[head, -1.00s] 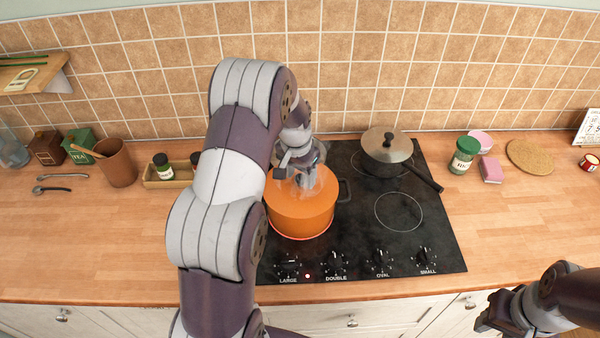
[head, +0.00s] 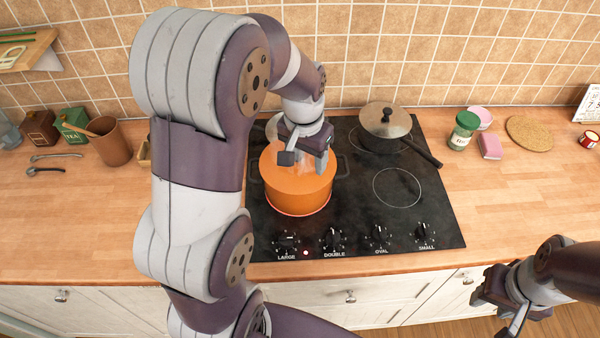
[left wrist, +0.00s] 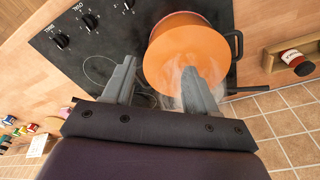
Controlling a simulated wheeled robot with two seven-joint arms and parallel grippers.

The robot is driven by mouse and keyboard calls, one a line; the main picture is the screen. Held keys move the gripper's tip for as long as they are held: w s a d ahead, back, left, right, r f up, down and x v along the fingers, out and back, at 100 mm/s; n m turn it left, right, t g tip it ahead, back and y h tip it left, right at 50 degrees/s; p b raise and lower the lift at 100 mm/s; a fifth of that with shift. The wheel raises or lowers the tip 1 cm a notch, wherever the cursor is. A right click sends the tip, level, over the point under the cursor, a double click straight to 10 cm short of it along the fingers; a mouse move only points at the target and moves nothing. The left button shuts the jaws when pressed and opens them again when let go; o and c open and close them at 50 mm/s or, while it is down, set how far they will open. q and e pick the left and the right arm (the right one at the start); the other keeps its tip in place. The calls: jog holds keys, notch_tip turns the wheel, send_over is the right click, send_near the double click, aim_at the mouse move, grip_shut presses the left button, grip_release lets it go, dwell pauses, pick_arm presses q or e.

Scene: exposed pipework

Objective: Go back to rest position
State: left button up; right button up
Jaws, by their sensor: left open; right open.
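My left gripper (head: 303,158) is open and empty, above the back part of an orange pot (head: 297,190) on the hob. In the left wrist view its two fingers (left wrist: 158,82) stand apart, and the orange pot (left wrist: 180,50) lies beyond them with faint steam over it. My left arm covers part of the counter left of the hob. My right gripper (head: 495,308) is open and empty at the lower right, in front of the counter's edge.
A lidded dark pan (head: 385,130) stands on the hob's back right, its handle pointing front right. The black hob (head: 430,215) has knobs along its front. A brown cup (head: 108,142) stands at the left.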

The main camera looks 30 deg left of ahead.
pick_arm(q)
jog(key=s+d+f+b, duration=0.1)
jog(key=s+d+f, duration=0.1)
jog(key=s, duration=0.3)
jog(key=s+d+f+b, duration=0.1)
jog(key=s+d+f, duration=0.2)
jog(key=s, duration=0.3)
jog(key=shift+s+d+f, duration=0.15)
jog(key=shift+f, duration=0.25)
pick_arm(e)
jog(key=shift+s+d+f, duration=0.15)
jog(key=shift+s+f, duration=0.05)
jog(key=shift+f, duration=0.9)
